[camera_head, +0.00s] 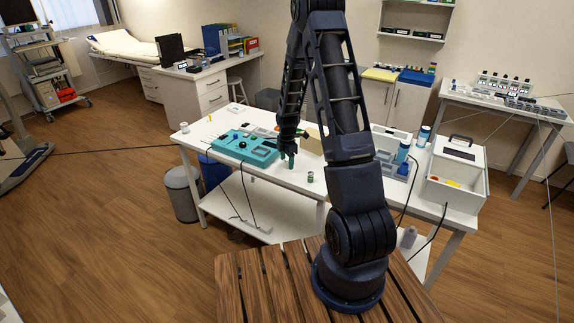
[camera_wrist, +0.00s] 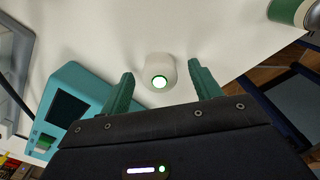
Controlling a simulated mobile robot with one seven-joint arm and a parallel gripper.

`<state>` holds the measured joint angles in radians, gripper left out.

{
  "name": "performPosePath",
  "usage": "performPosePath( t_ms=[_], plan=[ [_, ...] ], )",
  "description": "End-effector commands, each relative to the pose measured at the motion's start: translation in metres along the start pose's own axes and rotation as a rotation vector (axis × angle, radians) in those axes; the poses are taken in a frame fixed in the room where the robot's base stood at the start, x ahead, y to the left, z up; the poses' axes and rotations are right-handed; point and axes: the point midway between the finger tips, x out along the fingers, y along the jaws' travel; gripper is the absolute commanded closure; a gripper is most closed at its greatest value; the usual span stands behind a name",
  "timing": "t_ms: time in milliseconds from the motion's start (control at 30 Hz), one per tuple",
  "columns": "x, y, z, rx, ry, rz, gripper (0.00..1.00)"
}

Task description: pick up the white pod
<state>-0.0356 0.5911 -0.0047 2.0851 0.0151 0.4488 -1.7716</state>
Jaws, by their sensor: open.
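The white pod (camera_wrist: 160,66) is a small rounded white piece with a glowing green ring on its near face. It rests on the white table (camera_wrist: 225,30) in the wrist view. My gripper (camera_wrist: 160,72) is open, with one green finger on each side of the pod and a visible gap to both. I cannot tell whether the fingertips are down at the pod's height. In the head view my gripper (camera_head: 287,158) is low over the middle of the table, and I cannot make out the pod there.
A teal device (camera_head: 245,147) stands left of my gripper; it also shows in the wrist view (camera_wrist: 75,105). A small green-banded can (camera_head: 310,177) stands to the right, near the table's front edge. A white open case (camera_head: 455,178) is at the right end.

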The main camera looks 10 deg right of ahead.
Motion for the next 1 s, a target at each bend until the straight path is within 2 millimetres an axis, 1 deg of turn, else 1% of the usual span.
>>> performPosePath(
  t_ms=[33, 100, 267, 300, 367, 400, 533, 833, 933, 1000],
  plan=[
    [0.005, 0.000, 0.000, 0.000, 0.000, -0.001, 0.37],
    [0.008, 0.000, 0.000, 0.000, -0.001, 0.001, 0.37],
    [0.008, 0.000, 0.000, 0.000, -0.001, 0.001, 0.37],
    [0.008, 0.000, 0.000, 0.000, -0.001, 0.001, 0.39],
    [0.007, 0.000, 0.000, 0.000, -0.001, 0.001, 0.51],
    [0.007, 0.000, 0.000, 0.000, -0.001, 0.001, 0.59],
    [0.007, 0.000, 0.000, 0.000, -0.001, 0.001, 0.84],
    [0.006, 0.000, 0.000, 0.001, -0.001, 0.001, 0.85],
    [0.000, 0.001, 0.000, 0.001, 0.000, 0.002, 0.85],
    [-0.008, 0.001, 0.001, 0.001, 0.000, 0.003, 0.85]
  ],
)
